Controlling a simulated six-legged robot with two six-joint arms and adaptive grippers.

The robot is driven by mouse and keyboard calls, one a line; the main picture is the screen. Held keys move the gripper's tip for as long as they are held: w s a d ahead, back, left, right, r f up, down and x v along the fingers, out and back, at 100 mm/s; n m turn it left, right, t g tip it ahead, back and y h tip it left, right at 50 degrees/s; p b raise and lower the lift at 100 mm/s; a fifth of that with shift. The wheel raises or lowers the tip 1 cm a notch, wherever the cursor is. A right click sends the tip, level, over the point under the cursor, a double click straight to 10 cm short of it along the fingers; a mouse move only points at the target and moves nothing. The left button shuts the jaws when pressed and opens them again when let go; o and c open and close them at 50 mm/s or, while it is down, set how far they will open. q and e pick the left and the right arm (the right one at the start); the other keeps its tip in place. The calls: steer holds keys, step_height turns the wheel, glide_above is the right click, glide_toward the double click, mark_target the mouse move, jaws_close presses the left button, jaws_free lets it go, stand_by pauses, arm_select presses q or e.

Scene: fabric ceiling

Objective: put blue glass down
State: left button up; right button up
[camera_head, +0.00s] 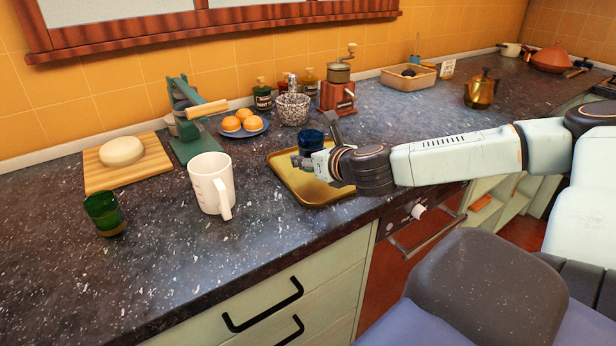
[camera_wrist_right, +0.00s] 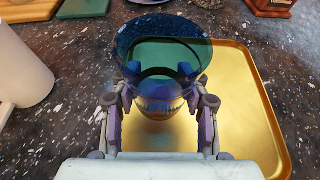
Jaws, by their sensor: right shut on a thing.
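The blue glass (camera_head: 311,140) is upright over the gold tray (camera_head: 301,191) on the counter. My right gripper (camera_head: 312,160) is shut on the blue glass. In the right wrist view the glass (camera_wrist_right: 160,48) is see-through, with the fingers (camera_wrist_right: 158,100) on both sides of it. The tray (camera_wrist_right: 252,125) lies beneath and to the right in that view. I cannot tell whether the glass base touches the tray. My left gripper is not in view.
A white mug (camera_head: 211,184) stands left of the tray, and a green glass (camera_head: 104,213) farther left. Behind are a plate of oranges (camera_head: 243,125), a speckled bowl (camera_head: 293,108) and a red grinder (camera_head: 337,95). The counter's front left is clear.

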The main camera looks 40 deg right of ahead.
mark_target(308, 181)
steer(key=shift+s+d+f, duration=0.15)
steer(key=shift+d+f, duration=0.1)
steer(key=shift+f, duration=0.15)
steer(key=shift+f+b, duration=0.4)
steer(key=shift+b, duration=0.15)
steer(key=shift+w+a+f+b, duration=0.15)
steer(key=shift+a+f+b, duration=0.15)
steer(key=shift+f+b, duration=0.25)
steer(key=shift+w+a+f+b, duration=0.1)
steer(key=shift+a+f+b, duration=0.15)
steer(key=shift+f+b, duration=0.25)
steer(key=shift+s+d, duration=0.2)
steer(key=shift+d, duration=0.25)
steer(key=shift+a+f, duration=0.15)
steer(key=shift+a, duration=0.15)
steer(key=o, duration=0.8)
steer(key=shift+w+a, duration=0.1)
steer(key=shift+w, duration=0.05)
steer(key=o, duration=0.5)
steer(key=shift+d, duration=0.25)
steer(key=shift+a, duration=0.15)
